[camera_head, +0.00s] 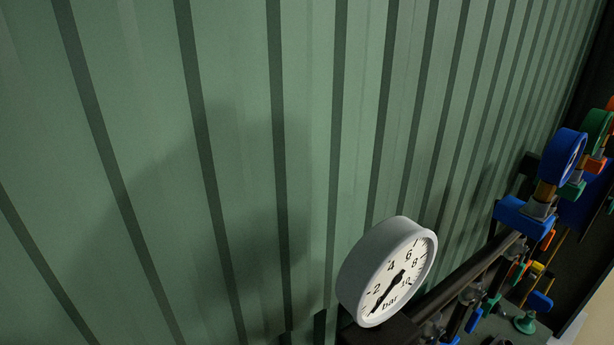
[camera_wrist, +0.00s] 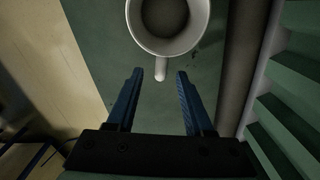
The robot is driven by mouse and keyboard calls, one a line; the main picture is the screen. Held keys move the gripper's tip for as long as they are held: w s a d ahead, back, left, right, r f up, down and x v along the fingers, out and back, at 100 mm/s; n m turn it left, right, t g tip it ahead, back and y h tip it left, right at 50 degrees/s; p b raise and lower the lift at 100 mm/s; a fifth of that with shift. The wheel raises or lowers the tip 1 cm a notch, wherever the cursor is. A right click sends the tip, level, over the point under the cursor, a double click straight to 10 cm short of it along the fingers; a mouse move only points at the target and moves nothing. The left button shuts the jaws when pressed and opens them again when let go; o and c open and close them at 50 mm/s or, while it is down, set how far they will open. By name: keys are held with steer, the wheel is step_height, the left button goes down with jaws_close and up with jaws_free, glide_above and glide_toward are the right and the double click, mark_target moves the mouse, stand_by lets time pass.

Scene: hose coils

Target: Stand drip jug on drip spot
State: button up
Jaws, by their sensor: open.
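A pale grey-white round vessel, which looks like the drip jug (camera_wrist: 150,42), shows at the top of the wrist view, seen from above into its open mouth. Its upper edge is cut off by the frame. Its short handle (camera_wrist: 160,70) points toward me. My gripper (camera_wrist: 160,74) is open, with its two blue fingers on either side of the handle's end. I cannot tell whether they touch it. The drip spot cannot be made out in either view. The jug and gripper are not seen in the head view.
A green surface (camera_wrist: 110,50) lies under the jug, with a grey pipe-like bar (camera_wrist: 243,60) at its right. The head view shows a green ribbed wall (camera_head: 240,120), a white pressure gauge (camera_head: 388,280), and blue gauge fittings (camera_head: 563,157) with several coloured valves at right.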

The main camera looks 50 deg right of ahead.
steer(key=shift+r+p, duration=1.15)
steer(key=shift+r, duration=0.1)
steer(key=shift+w, duration=0.1)
steer(key=shift+w+r, duration=0.1)
steer(key=shift+r, duration=0.05)
